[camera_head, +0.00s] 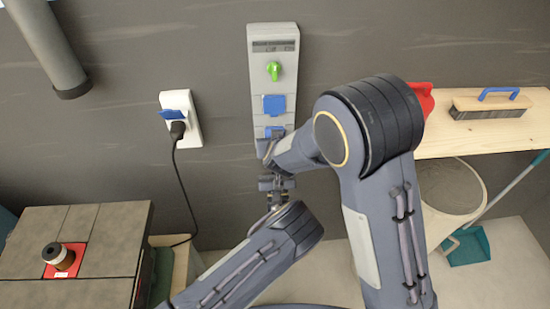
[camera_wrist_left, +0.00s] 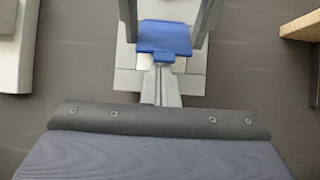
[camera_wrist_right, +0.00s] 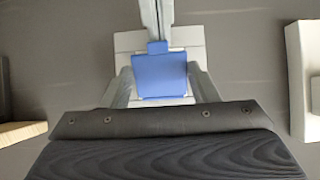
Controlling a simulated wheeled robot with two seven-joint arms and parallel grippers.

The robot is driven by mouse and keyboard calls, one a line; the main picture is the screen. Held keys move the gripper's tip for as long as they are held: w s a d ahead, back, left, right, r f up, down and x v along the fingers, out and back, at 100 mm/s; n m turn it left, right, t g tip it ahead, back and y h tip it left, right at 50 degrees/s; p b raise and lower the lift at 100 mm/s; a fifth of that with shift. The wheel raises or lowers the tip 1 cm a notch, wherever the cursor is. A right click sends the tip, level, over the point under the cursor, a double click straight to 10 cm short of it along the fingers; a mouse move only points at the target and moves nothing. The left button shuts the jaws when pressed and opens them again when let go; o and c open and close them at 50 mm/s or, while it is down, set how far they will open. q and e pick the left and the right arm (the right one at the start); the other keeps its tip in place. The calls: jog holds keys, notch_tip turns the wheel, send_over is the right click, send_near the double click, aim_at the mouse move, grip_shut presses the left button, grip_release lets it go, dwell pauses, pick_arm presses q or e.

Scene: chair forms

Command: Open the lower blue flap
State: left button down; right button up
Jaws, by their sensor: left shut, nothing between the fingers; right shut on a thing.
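The grey-white wall panel (camera_head: 260,80) carries a green knob (camera_head: 274,70), an upper blue flap (camera_head: 274,104) and a lower blue flap (camera_head: 273,130), which my arm partly hides. The lower flap also shows in the left wrist view (camera_wrist_left: 164,37) and the right wrist view (camera_wrist_right: 159,76). My right gripper (camera_wrist_right: 162,94) has one finger along each side of the lower flap and appears shut on its edges. My left gripper (camera_wrist_left: 161,70) is shut and empty, its tips at the flap's small tab; touching is unclear. How far the flap is tilted is unclear.
A white socket (camera_head: 194,130) with a blue flap and black plug (camera_head: 178,130) is left of the panel. A wooden shelf (camera_head: 440,147) with a brush (camera_head: 490,104) and a red object (camera_head: 424,97) is at right. A tiled block (camera_head: 110,240) stands lower left.

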pick_arm(q)
jog(key=shift+r, duration=0.1)
jog(key=shift+s+d+r+g, duration=0.1)
jog(key=shift+s+r+g, duration=0.3)
jog(key=shift+s+g, duration=0.2)
pick_arm(e)
jog(key=o, duration=1.4)
pick_arm(q)
jog(key=shift+f, duration=0.1)
